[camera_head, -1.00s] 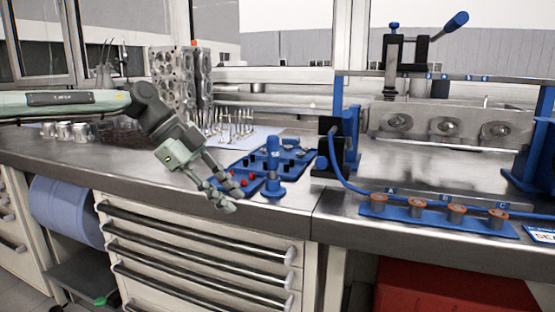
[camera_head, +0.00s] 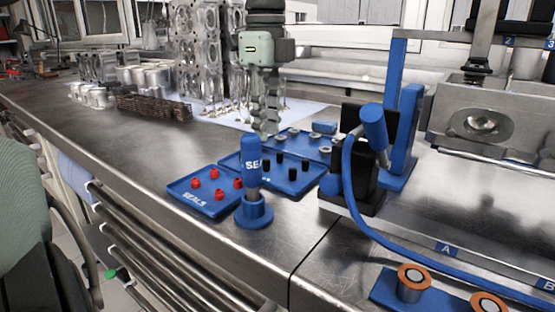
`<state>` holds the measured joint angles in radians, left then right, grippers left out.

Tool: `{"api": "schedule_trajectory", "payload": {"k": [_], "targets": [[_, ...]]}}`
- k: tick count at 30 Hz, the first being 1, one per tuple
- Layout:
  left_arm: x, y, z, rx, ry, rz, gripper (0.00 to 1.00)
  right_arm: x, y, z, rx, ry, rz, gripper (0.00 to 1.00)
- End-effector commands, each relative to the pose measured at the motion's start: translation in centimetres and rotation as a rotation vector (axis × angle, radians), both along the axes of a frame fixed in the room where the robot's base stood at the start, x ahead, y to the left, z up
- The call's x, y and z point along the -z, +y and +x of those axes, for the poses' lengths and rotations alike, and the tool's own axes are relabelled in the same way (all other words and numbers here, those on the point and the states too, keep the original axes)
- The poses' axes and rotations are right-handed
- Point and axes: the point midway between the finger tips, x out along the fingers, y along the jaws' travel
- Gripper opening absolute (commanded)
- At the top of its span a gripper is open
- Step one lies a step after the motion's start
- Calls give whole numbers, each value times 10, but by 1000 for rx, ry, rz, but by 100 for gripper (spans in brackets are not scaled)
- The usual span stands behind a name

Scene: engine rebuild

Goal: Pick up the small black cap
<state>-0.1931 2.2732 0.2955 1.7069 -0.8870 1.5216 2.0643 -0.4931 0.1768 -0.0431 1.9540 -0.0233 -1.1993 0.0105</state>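Several small black caps (camera_head: 292,174) stand on a blue tray (camera_head: 318,180) in the middle of the workbench. My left gripper (camera_head: 266,132) points straight down above the back part of this tray. Its fingers look close together from this side, and I cannot tell the gap between them. No cap shows between them. My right gripper is not in view.
The blue tool stands in a round base (camera_head: 254,213) at the front. A blue tray with red caps (camera_head: 205,203) lies to the left. Another tray with grey parts (camera_head: 323,150) lies behind. A blue-black fixture (camera_head: 362,175) stands to the right. The front-left bench top is clear.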

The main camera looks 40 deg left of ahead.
Motion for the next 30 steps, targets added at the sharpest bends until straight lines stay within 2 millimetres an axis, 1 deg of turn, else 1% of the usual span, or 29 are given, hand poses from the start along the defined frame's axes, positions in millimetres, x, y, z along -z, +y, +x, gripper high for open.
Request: {"api": "schedule_trajectory", "payload": {"k": [1, 5, 8, 12, 15, 22, 27, 30], "targets": [[7, -1, -1, 2, 3, -3, 23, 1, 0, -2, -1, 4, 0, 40], [21, -1, -1, 2, 2, -5, 23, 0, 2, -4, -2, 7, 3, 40], [37, -3, -2, 2, 2, -6, 23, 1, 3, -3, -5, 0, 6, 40], [56, -3, -3, 1, 0, -4, 23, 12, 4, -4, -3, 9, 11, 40], [63, -2, -2, 1, -1, -4, 23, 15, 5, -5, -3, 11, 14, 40], [64, -2, -2, 0, -3, -3, 23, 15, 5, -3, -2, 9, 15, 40], [64, -2, -2, 0, -3, -3, 2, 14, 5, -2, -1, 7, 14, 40], [64, -2, -2, 0, -3, -3, 1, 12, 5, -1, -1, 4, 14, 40]]}}
